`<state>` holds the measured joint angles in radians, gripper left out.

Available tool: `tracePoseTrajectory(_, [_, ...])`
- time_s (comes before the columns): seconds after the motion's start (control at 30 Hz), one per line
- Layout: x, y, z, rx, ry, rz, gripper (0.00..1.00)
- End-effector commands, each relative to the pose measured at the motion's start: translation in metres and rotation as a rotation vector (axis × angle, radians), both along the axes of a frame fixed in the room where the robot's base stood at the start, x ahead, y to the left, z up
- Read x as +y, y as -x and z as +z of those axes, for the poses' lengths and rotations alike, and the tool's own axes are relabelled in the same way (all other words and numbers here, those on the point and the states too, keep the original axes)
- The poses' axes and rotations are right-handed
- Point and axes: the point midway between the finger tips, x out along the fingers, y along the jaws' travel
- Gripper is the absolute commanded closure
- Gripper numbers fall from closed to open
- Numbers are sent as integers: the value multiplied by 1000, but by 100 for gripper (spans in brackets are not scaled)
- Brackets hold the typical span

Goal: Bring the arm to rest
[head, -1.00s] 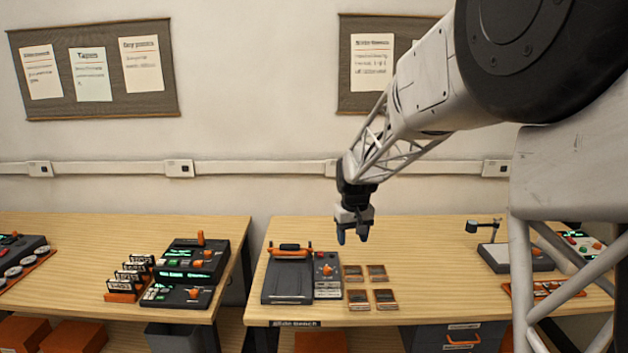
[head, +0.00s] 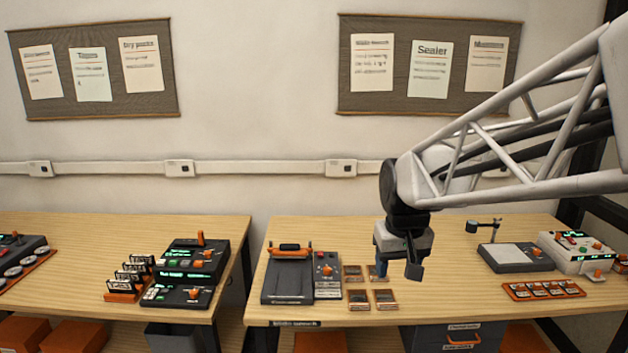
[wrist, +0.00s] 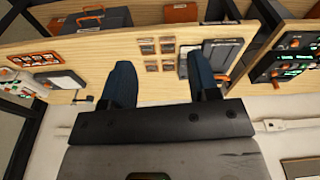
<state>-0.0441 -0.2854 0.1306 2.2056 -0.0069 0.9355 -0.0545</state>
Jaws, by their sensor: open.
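My gripper (head: 398,270) hangs over the right bench (head: 440,245) in the head view, with the arm reaching in from the right. In the wrist view its two blue fingers (wrist: 161,85) are spread apart with nothing between them. Small square slide-like pieces (wrist: 160,56) lie on the bench beyond the fingertips. In the head view these pieces (head: 367,288) are just left of the gripper and appear lower than it. Its exact height above the bench is hard to tell.
A dark device with an orange handle (head: 290,275) sits left of the pieces. A grey scale-like device (head: 515,257), a white unit (head: 585,252) and an orange tray (head: 543,290) stand on the right. The left bench (head: 60,295) holds several devices. A gap separates the benches.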

Motion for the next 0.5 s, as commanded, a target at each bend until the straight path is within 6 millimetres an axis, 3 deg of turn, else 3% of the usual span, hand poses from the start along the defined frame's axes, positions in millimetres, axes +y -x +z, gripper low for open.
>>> tracePoseTrajectory(0.5, [-18, 127, -6, -48, -7, -71, 45])
